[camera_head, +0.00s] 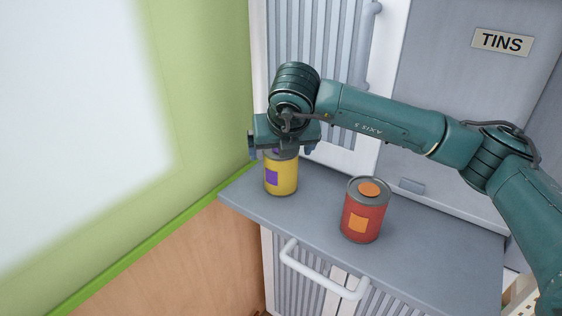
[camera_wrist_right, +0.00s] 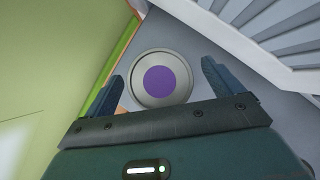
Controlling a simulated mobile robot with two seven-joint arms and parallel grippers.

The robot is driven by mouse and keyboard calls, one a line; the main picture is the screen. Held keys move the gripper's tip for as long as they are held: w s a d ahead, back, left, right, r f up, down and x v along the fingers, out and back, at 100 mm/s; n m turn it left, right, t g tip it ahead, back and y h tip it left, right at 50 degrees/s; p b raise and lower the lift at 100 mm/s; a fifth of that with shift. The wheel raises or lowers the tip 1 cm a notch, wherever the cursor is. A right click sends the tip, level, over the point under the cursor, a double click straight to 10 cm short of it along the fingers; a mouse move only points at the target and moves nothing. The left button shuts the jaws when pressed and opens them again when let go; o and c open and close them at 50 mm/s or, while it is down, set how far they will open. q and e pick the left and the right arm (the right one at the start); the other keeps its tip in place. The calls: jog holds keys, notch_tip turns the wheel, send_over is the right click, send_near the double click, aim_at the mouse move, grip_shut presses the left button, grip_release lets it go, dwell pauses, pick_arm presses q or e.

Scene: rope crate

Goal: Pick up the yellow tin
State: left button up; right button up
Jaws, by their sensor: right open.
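The yellow tin (camera_head: 281,178) stands upright near the left end of the grey shelf, with a purple square on its side. My right gripper (camera_head: 282,150) is directly above it, pointing down, and hides part of its top. In the right wrist view the tin's grey lid with a purple disc (camera_wrist_right: 161,80) shows just beyond and between the two fingers of the gripper (camera_wrist_right: 160,90). The fingers are apart and hold nothing. I cannot tell whether they reach down past the tin's rim. My left gripper does not show.
A red tin (camera_head: 362,212) with orange marks stands on the grey shelf (camera_head: 430,235), right of the yellow tin. A green-edged wall (camera_head: 205,120) is close on the left. A ribbed cabinet front (camera_head: 325,60) rises behind. A white handle (camera_head: 320,280) sits below the shelf's front edge.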

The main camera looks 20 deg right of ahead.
jog(key=shift+w+f, duration=0.1)
jog(key=shift+f, duration=0.2)
jog(key=shift+r, duration=0.1)
jog(key=c, duration=1.3)
jog(key=shift+c, duration=0.2)
notch_tip(320, 180, up, 10)
jog(key=shift+b, duration=1.2)
